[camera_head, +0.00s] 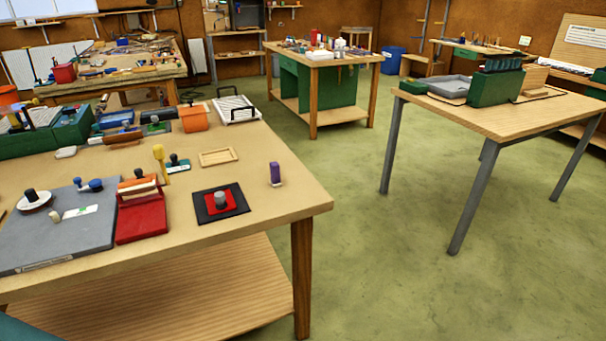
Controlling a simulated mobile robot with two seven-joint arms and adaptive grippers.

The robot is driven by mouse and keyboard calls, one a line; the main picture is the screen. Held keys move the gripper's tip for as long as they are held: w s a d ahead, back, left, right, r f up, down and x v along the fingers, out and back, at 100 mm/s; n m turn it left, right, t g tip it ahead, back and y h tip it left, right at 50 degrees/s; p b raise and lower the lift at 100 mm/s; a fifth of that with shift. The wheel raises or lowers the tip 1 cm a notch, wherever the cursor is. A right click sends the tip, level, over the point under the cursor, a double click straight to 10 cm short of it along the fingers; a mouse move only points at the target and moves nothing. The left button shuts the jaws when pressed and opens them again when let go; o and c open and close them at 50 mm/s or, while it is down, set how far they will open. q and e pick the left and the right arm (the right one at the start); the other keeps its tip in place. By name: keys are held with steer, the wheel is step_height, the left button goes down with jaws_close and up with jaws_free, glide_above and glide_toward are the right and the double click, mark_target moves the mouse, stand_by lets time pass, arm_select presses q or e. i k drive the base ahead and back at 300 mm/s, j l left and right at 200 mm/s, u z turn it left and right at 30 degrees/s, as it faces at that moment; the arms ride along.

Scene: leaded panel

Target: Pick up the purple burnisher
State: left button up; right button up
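The purple burnisher (275,172) appears to be the small upright piece with a purple upper part and a pale base. It stands near the right end of the near wooden table (260,217), apart from the things around it. Neither of my grippers shows in the head view, and nothing is touching the purple piece.
A black mat with a red square and grey knob (221,201) lies left of the purple piece. A shallow wooden tray (218,157), a yellow-handled tool (160,160) and a red box (141,218) are farther left. Green floor (390,270) is open between the tables.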

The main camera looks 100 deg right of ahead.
mark_target(275, 181)
steer(key=z, duration=3.2)
steer(key=i+l, duration=0.1)
